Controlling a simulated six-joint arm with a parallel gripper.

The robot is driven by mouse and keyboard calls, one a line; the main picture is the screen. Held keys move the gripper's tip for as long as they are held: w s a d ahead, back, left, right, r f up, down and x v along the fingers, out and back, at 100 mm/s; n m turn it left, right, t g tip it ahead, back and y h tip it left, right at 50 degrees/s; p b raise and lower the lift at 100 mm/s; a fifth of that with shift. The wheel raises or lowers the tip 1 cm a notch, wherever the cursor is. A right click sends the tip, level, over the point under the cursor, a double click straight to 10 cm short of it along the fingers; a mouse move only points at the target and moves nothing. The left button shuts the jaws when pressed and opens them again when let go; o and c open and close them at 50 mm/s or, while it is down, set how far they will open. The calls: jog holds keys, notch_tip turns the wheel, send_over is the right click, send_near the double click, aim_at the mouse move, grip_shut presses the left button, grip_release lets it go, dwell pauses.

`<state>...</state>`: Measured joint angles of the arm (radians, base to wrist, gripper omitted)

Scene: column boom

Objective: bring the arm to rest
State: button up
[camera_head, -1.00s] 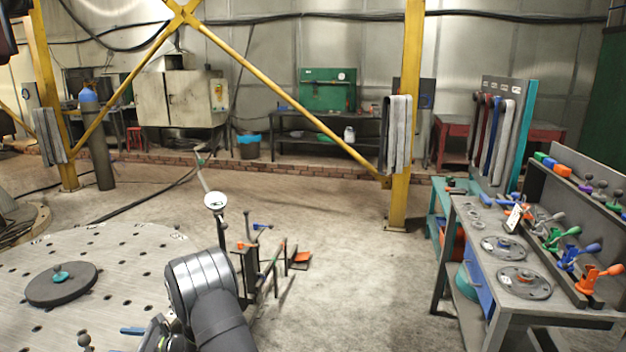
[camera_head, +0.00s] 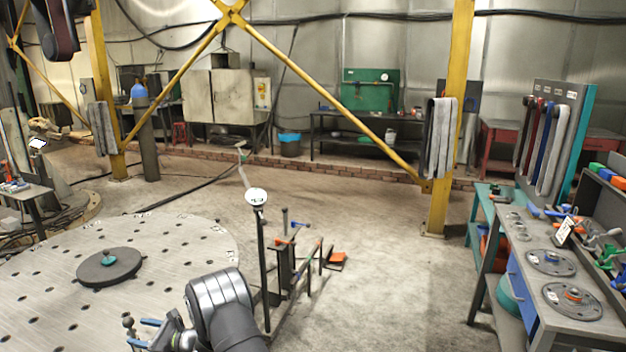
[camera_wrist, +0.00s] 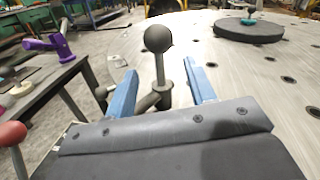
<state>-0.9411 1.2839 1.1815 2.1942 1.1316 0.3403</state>
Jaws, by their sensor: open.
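My gripper (camera_wrist: 160,90) is open in the wrist view, its two blue fingers apart. A dark ball-topped post (camera_wrist: 158,62) shows between and beyond the fingers; I cannot tell whether anything touches it. In the head view my gripper (camera_head: 140,335) is low, left of my grey arm link, at the near edge of the round perforated table (camera_head: 180,235). Blue finger parts and a small dark ball show there. No object is held between the fingers.
A dark disc with a teal knob (camera_head: 108,267) lies on the round table. A rack with a thin post (camera_head: 290,265) stands just right of the table. A workbench (camera_head: 545,315) with discs is at right. Open floor (camera_head: 390,265) lies between. A purple-handled clamp (camera_wrist: 50,46) is on a side bench.

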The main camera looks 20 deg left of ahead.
jog(key=w+d, duration=0.3)
jog(key=d, duration=1.1)
jog(key=s+a+f+n+h, duration=0.2)
jog(key=f+h, duration=0.1)
jog(key=s+f+n+h, duration=0.1)
jog(key=f+h, duration=0.1)
jog(key=shift+s+a+f, duration=0.2)
jog(key=shift+a, duration=0.2)
jog(key=shift+s+f+n+t+h, duration=0.15)
jog(key=shift+f+n+t+h, duration=0.5)
jog(key=shift+f+h, duration=0.2)
jog(key=shift+f+n+t+h, duration=0.35)
jog(key=shift+f, duration=0.05)
jog(key=shift+w+d+f+n+t+h, duration=0.25)
jog(key=shift+w+f+n+t+h, duration=0.25)
jog(key=shift+n+t+h, duration=0.4)
